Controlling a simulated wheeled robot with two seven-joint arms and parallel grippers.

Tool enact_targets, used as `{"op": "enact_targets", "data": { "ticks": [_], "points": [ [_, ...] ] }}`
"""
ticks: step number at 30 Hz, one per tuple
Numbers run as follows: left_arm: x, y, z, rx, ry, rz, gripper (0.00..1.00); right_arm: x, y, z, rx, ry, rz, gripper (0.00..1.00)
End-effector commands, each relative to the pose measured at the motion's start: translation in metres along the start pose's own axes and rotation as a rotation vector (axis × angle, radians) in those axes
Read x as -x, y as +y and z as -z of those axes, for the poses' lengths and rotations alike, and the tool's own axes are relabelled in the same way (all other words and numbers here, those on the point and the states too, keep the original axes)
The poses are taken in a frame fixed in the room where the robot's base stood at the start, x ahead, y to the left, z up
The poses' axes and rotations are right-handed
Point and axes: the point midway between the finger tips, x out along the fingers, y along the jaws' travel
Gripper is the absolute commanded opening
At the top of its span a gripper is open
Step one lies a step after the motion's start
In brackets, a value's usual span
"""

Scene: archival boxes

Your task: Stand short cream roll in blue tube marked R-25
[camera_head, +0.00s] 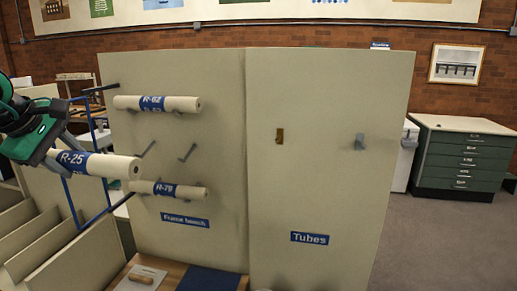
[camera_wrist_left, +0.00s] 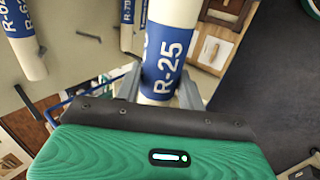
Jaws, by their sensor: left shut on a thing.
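The cream roll (camera_head: 120,167) with a blue band marked R-25 lies roughly level at the left of the head view, its round end towards the right. My left gripper (camera_head: 62,158) is shut around it near its left end. In the left wrist view the roll (camera_wrist_left: 172,20) runs up from between the fingers (camera_wrist_left: 160,92), its R-25 band just beyond them. The roll is clear of the pegs in front of the panel. No blue tube marked R-25 can be made out. My right gripper is not in view.
A cream panel (camera_head: 225,140) holds a roll marked R-62 (camera_head: 183,104) and a roll marked R-79 (camera_head: 192,193) on pegs. Two pegs between them are empty. A right panel (camera_head: 330,180) is labelled Tubes. Cream dividers (camera_head: 75,260) stand lower left; the floor at right (camera_head: 440,240) is clear.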

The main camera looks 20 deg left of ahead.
Motion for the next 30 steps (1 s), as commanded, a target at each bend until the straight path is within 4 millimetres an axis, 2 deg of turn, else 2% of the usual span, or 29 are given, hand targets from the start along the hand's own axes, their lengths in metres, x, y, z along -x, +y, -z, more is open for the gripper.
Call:
{"op": "enact_targets", "data": {
  "ticks": [2,8,14,21,30],
  "points": [
    [-0.005,-0.001,-0.001,-0.010,-0.011,0.000,0.14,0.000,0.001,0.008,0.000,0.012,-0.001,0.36],
    [-0.030,-0.006,-0.008,-0.079,-0.059,-0.001,0.14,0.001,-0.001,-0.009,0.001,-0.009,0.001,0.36],
    [-0.061,-0.014,-0.018,-0.163,-0.117,-0.001,0.14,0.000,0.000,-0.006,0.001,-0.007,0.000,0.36],
    [-0.112,-0.032,-0.038,-0.308,-0.216,0.005,0.14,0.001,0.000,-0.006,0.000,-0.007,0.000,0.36],
    [-0.151,-0.049,-0.058,-0.431,-0.302,0.007,0.14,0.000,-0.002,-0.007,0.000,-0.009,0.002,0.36]
  ]
}}
